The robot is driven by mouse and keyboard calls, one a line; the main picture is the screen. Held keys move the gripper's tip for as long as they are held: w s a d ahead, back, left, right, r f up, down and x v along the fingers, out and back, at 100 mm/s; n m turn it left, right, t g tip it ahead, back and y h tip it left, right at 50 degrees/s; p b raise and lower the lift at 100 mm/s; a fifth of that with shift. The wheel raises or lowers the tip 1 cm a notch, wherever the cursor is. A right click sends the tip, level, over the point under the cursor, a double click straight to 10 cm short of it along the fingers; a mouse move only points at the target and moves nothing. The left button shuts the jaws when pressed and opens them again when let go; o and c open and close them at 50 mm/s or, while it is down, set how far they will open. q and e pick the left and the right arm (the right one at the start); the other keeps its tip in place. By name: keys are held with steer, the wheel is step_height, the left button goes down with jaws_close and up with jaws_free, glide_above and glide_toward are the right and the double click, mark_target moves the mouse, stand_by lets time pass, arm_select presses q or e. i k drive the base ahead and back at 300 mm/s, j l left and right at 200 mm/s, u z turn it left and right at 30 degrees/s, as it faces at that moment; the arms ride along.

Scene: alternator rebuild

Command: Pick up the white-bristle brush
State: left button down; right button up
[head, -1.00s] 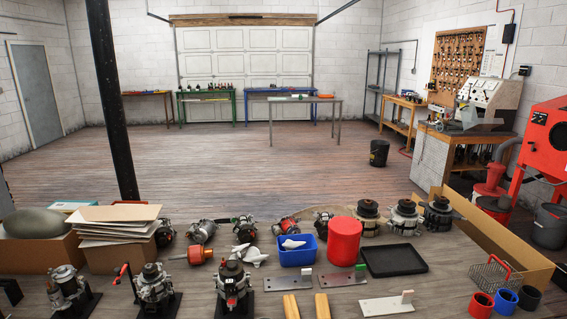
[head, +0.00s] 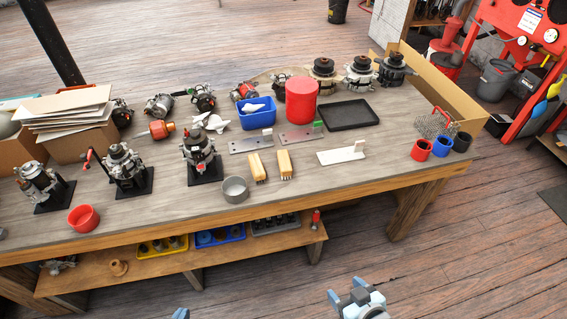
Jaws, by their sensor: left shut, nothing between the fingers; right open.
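Two wooden-handled brushes lie side by side near the middle of the workbench: a left brush (head: 257,167) and a right brush (head: 285,164). Their bristles are small and face the bench's front edge; I cannot tell surely which are white. My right gripper (head: 350,293) is open and empty at the bottom of the view, low in front of the bench and well apart from the brushes. My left gripper (head: 181,314) is shut and empty; only its tip shows at the bottom edge.
A grey cup (head: 235,189) stands just left of the brushes. A white plate with an upright block (head: 341,156) lies to their right. Alternators on stands (head: 202,160), a blue bin (head: 257,118) and a red canister (head: 301,100) are around them. The bench's front right is mostly clear.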

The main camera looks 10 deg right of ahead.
mark_target(285, 164)
steer(key=i+l, duration=0.15)
steer(key=l, duration=0.2)
steer(key=i+l, duration=0.1)
steer(key=l, duration=0.25)
steer(key=i+l+u, duration=0.1)
steer(key=l, duration=0.25)
steer(key=i+l, duration=0.15)
steer(key=l, duration=0.25)
steer(key=i+l, duration=0.15)
steer(key=l, duration=0.2)
steer(key=i+l, duration=0.1)
steer(key=l, duration=0.25)
steer(key=u, duration=0.05)
